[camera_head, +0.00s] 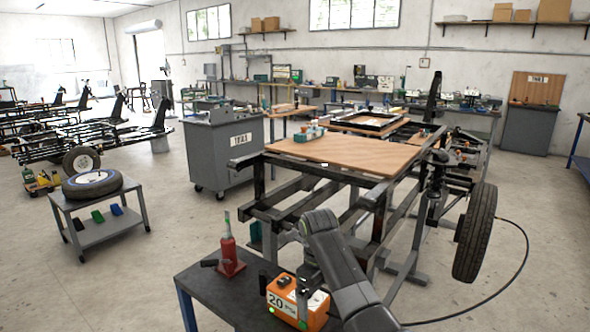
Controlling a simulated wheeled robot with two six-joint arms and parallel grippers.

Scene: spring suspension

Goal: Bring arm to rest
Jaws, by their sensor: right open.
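My right arm rises from the bottom edge and bends down at the wrist. My right gripper (303,302) is open and points down at the orange box (282,298) marked 20, which sits on the dark front table. The gripper overlaps the right part of the box, and I cannot tell whether it touches it. My left gripper is not in view.
A red bottle jack (230,257) stands on the dark table (215,290), left of the box. Behind is a metal frame with a wooden top (350,152); a wheel (475,232) hangs at its right, with a black cable. A tire (92,183) lies on a small cart.

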